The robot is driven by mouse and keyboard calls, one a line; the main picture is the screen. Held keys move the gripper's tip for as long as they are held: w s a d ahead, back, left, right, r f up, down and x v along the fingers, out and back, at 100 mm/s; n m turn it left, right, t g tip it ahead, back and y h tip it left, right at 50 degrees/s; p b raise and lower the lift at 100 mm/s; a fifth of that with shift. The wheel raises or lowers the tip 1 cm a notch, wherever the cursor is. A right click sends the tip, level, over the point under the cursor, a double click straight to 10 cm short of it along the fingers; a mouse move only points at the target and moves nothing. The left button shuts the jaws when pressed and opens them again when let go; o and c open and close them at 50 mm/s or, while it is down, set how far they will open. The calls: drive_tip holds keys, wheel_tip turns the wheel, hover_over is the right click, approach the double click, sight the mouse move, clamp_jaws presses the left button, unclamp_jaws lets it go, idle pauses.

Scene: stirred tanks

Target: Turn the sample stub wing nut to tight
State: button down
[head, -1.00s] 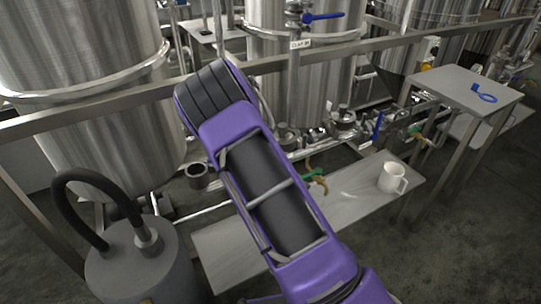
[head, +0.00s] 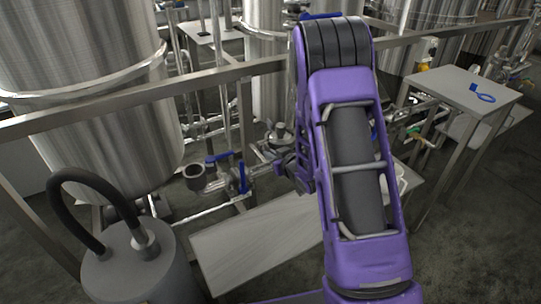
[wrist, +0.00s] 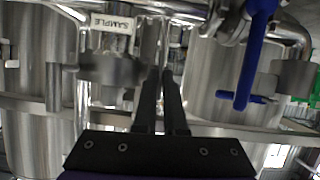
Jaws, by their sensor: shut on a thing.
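In the wrist view the two dark fingers of my gripper (wrist: 164,72) reach forward and are nearly together, shut on a small piece at their tips. That piece is at the sample stub, so I take it for the wing nut; the fingers hide most of it and its angle cannot be told. A grey metal fitting (wrist: 112,69) lies just left of the fingertips. A white SAMPLE tag (wrist: 112,23) hangs above it. In the head view my purple arm hides most of the gripper, beside the pipe fittings (head: 275,145) at the tank's foot.
A blue valve handle (wrist: 248,60) hangs close right of my fingers. Steel tanks (head: 90,80) and a frame rail (head: 140,97) stand around. Below is a low bench (head: 250,250), with a white mug (head: 402,180) mostly behind my arm. A side table (head: 460,85) stands right.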

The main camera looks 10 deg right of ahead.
drive_tip(key=shift+w+r+m, duration=0.1)
drive_tip(key=shift+m, duration=0.2)
idle(0.4)
drive_tip(key=c, duration=1)
unclamp_jaws()
drive_tip(key=p+v, duration=0.2)
drive_tip(key=v, duration=1.5)
drive_tip(key=shift+d, duration=0.25)
drive_tip(key=shift+r, duration=0.1)
